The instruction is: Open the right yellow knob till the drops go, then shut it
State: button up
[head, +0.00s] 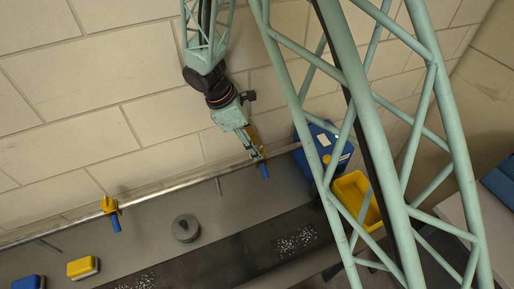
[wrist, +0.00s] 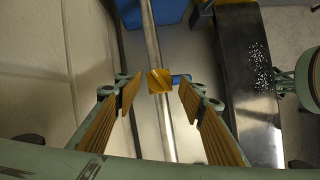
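The right yellow knob (wrist: 160,80) sits on the metal pipe (wrist: 152,35), with a blue spout (wrist: 181,79) pointing right in the wrist view. My gripper (wrist: 159,93) is open, one finger on each side of the knob, with gaps visible on both sides. In the head view my gripper (head: 257,148) is over the right valve and mostly hides its knob; the blue spout (head: 264,171) shows below. The left yellow knob (head: 109,204) with its own blue spout is farther left on the pipe. White specks (head: 297,241) lie on the dark strip below the right spout.
A yellow block (head: 83,267) and a blue block (head: 27,283) are at lower left. A blue box (head: 318,147) and a yellow bin (head: 372,217) are to the right, partly behind my green frame. A wall runs behind the pipe.

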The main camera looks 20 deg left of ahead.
jog(key=v, duration=0.5)
jog(key=shift+a+r, duration=0.1)
jog(key=shift+r, duration=0.25)
dwell(0.5)
jog(key=s+d+r+m+y+b, duration=0.1)
jog(key=s+d+r+m+b, duration=0.15)
jog(key=d+r, duration=0.5)
jog(key=s+d+r+m+b, duration=0.15)
jog(key=d+r+m, duration=0.25)
jog(key=d, duration=0.7)
jog(key=s+d+r+m+y+b, duration=0.1)
jog(key=d+r+m+b, duration=0.15)
jog(key=d+r, duration=0.55)
jog(key=s+d+r+m+y+b, duration=0.15)
jog(key=s+d+m+b, duration=0.25)
jog(key=s+d+m, duration=0.55)
jog(key=s+d+f+m+t+b, duration=0.1)
jog(key=s+d+m+b, duration=0.1)
jog(key=s, duration=0.6)
jog(key=s+d+f+m+t+b, duration=0.1)
jog(key=s+m+b, duration=0.1)
jog(key=s, duration=0.7)
jog(key=shift+d+f+y, duration=0.2)
jog(key=shift+d+y, duration=0.15)
jog(key=shift+d, duration=0.05)
